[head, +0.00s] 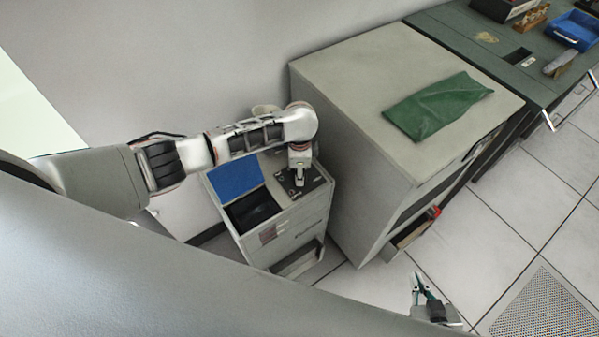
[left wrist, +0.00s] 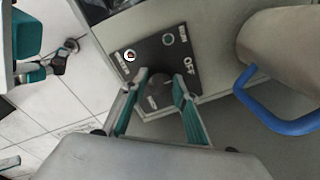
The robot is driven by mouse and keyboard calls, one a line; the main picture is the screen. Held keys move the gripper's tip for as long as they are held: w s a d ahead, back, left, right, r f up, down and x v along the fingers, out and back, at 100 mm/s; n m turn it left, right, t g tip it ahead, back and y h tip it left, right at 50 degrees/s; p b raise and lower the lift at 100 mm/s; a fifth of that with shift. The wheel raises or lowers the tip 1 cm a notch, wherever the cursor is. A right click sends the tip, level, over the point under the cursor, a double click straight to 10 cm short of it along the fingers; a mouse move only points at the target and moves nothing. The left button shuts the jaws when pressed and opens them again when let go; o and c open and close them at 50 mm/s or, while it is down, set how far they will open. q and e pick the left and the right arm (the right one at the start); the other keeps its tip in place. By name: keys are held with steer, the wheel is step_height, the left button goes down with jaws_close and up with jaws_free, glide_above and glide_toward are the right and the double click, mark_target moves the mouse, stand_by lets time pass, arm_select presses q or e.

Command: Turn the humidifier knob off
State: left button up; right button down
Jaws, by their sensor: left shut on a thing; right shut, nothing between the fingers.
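The humidifier (head: 285,235) is a grey box with a blue panel on top, standing left of a larger cabinet. Its dark control panel (left wrist: 188,65) shows in the left wrist view with an "OFF" label and a red-centred round indicator. The dark round knob (left wrist: 155,102) sits on that panel, partly hidden by my fingers. My left gripper (left wrist: 160,80) reaches down from above, with its fingers on both sides of the knob and shut on it. In the head view my left gripper (head: 299,182) covers the knob. My right gripper (head: 422,290) is shut and empty, low over the floor.
A large beige cabinet (head: 350,75) with a green cloth (head: 438,105) on top stands close to the right. A pale rounded thing with a blue handle (left wrist: 270,125) is beside the panel. A dark green table (head: 470,40) is at upper right. Tiled floor lies in front.

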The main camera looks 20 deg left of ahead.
steer(key=shift+d, duration=0.3)
arm_select(q)
steer(key=o, duration=1.1)
arm_select(e)
steer(key=shift+a, duration=0.15)
steer(key=shift+a, duration=0.1)
arm_select(q)
steer(key=r, duration=1.2)
steer(key=shift+s+d, duration=0.15)
steer(key=shift+s, duration=0.25)
steer(key=shift+f, duration=0.1)
